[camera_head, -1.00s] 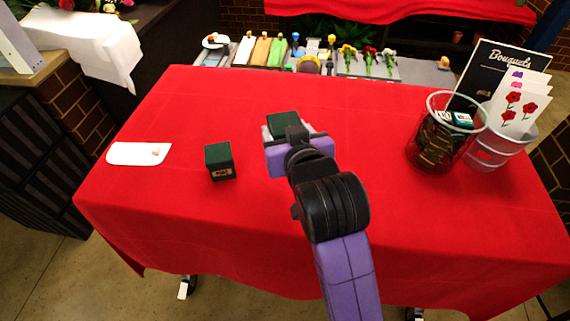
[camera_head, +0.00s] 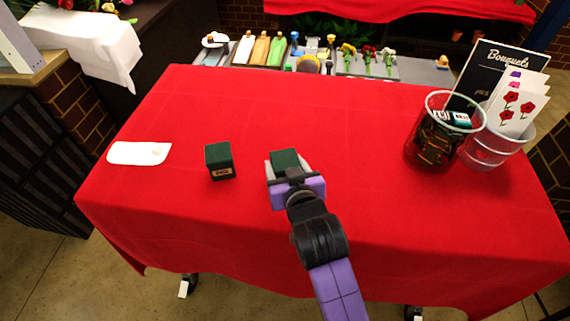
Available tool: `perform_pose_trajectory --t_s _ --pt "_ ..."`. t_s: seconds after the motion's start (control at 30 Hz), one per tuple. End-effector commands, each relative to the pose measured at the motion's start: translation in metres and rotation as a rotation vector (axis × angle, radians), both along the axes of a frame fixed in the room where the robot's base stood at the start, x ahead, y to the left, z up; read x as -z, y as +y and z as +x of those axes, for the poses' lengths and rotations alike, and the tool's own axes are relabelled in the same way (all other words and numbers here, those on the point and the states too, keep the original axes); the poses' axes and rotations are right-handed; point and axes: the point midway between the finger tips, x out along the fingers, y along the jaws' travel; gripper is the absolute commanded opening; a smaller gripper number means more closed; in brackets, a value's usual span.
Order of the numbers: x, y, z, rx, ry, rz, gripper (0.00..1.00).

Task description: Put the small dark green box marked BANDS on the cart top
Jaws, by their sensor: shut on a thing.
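My gripper (camera_head: 285,164) is shut on a small dark green box (camera_head: 285,158) near the middle of the red-covered top. The label of the held box is hidden, and I cannot tell whether the box touches the cloth. A second small dark green box (camera_head: 219,161) stands upright on the cloth just left of my gripper, apart from it. It has a small pale label on its front, too small to read surely. The cart top (camera_head: 200,110) is covered by a red cloth, with casters showing below.
A clear container (camera_head: 432,150) with dark contents and small boxes stands at right, beside another clear cup (camera_head: 488,158) with flower cards and a black Bouquets sign (camera_head: 490,68). A white card (camera_head: 139,153) lies at left. Cloth around the gripper is clear.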

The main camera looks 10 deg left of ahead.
Motion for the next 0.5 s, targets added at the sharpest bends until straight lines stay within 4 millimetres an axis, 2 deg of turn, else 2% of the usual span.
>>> perform_pose_trajectory --t_s 0.2,0.23,0.3,0.33,0.5 --pt "0.0036 -0.0001 0.0002 0.0 -0.001 0.0 0.14" --pt "0.0028 -0.0001 0.0001 0.0 0.0 0.0 0.64" --pt "0.0026 -0.0001 0.0001 0.0 0.0 0.0 0.78" --pt "0.0026 -0.0001 0.0 0.0 0.0 0.0 0.8" --pt "0.0025 -0.0001 0.0001 0.0 0.0 0.0 0.8"
